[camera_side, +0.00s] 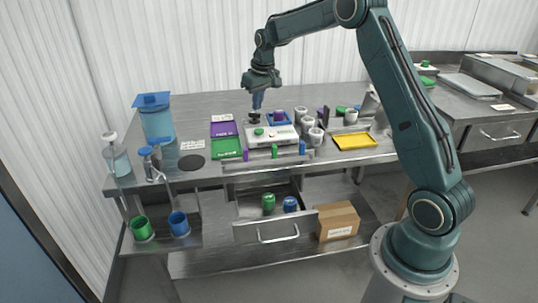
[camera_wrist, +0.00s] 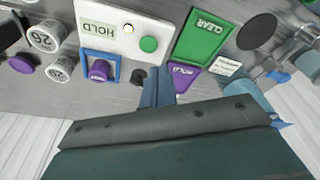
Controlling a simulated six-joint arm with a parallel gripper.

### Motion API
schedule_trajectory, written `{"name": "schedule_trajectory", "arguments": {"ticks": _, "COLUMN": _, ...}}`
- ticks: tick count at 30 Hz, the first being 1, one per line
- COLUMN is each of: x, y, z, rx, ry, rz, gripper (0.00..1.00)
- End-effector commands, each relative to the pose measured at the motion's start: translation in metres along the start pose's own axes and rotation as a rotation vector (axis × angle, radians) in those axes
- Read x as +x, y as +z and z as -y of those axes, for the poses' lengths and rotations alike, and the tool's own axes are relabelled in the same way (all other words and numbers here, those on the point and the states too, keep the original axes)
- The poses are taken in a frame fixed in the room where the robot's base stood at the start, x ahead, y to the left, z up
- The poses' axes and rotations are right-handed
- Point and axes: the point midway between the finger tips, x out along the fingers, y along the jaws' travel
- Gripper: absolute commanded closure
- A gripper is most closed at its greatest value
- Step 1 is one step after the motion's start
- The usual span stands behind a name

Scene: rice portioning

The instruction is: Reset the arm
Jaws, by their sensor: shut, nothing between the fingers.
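My gripper (camera_side: 257,101) hangs from the teal arm, pointing down over the back of the steel worktable, behind a white panel (camera_side: 270,135). Its fingers are together with nothing between them. In the wrist view the blue fingers of my gripper (camera_wrist: 157,80) reach toward the white panel (camera_wrist: 122,32), which has a HOLD label and a green button (camera_wrist: 148,44). Whether the fingertips touch anything below cannot be told.
Purple (camera_side: 224,129) and green (camera_side: 226,148) mats lie left of the panel. White numbered cups (camera_side: 316,136) and a yellow tray (camera_side: 354,141) stand right. A blue-lidded container (camera_side: 156,118) stands far left. An open drawer (camera_side: 268,230) below holds green and blue items.

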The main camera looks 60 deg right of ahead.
Motion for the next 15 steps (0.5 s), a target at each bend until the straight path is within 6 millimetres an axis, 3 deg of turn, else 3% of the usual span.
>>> {"name": "schedule_trajectory", "arguments": {"ticks": 6, "x": -0.053, "y": 0.023, "z": 0.03, "rx": -0.03, "ry": -0.003, "rz": -0.033, "gripper": 1.0}}
{"name": "schedule_trajectory", "arguments": {"ticks": 15, "x": -0.116, "y": 0.069, "z": 0.065, "rx": -0.067, "ry": -0.01, "rz": -0.076, "gripper": 1.0}}
